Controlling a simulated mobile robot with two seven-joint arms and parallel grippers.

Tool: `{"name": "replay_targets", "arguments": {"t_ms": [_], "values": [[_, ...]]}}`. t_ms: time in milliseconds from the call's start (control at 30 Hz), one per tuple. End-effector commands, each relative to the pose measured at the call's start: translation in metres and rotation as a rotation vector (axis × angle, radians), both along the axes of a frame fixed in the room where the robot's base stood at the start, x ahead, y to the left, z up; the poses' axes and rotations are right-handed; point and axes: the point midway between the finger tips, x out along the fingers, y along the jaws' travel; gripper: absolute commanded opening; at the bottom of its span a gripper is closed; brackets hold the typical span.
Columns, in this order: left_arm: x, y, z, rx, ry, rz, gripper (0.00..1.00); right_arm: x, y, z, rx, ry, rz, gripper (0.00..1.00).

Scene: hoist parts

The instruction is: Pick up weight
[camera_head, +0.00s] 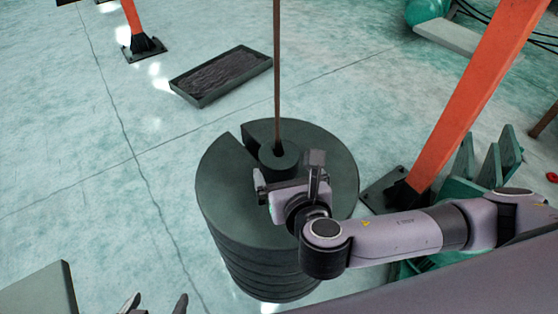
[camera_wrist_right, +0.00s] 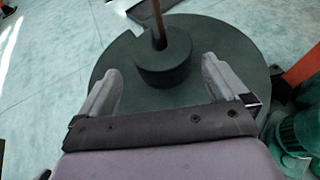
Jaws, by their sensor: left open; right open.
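A stack of dark green slotted disc weights (camera_head: 225,190) stands on the floor, with a slot open toward the back left. A small dark cylinder (camera_head: 276,157) sits at the middle of the top disc, around a thin brown rod. My right gripper (camera_head: 286,172) is over the top of the stack, just in front of the cylinder. In the right wrist view its open fingers (camera_wrist_right: 160,66) point toward the cylinder (camera_wrist_right: 162,66), one on each side, with gaps showing. The top disc (camera_wrist_right: 245,75) lies beneath. My left gripper (camera_head: 155,304) is open and empty at the bottom edge, partly cut off.
The brown rod (camera_head: 277,70) rises vertically from the stack. An orange post (camera_head: 475,90) stands to the right, with green parts (camera_head: 490,165) near its foot. A dark shallow tray (camera_head: 222,75) lies behind. Another orange post (camera_head: 135,20) stands at back left.

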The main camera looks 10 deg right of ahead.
Motion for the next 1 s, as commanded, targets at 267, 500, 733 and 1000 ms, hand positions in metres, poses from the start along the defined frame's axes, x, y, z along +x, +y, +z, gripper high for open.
{"name": "replay_targets", "arguments": {"t_ms": [267,500,733,1000], "values": [[0.0,0.0,-0.001,0.0,0.0,0.0,1.0,0.022,-0.001,-0.007,-0.017,-0.007,0.003,1.0],[0.0,0.0,-0.002,0.0,-0.001,0.0,1.0,0.052,-0.002,-0.016,-0.015,-0.005,0.002,1.0],[0.0,0.0,-0.003,0.0,0.0,0.0,1.0,0.067,-0.001,-0.022,-0.012,-0.005,0.004,1.0],[0.0,0.0,-0.003,0.0,0.0,0.0,1.0,0.068,-0.001,-0.023,-0.012,-0.004,0.005,0.87]]}}
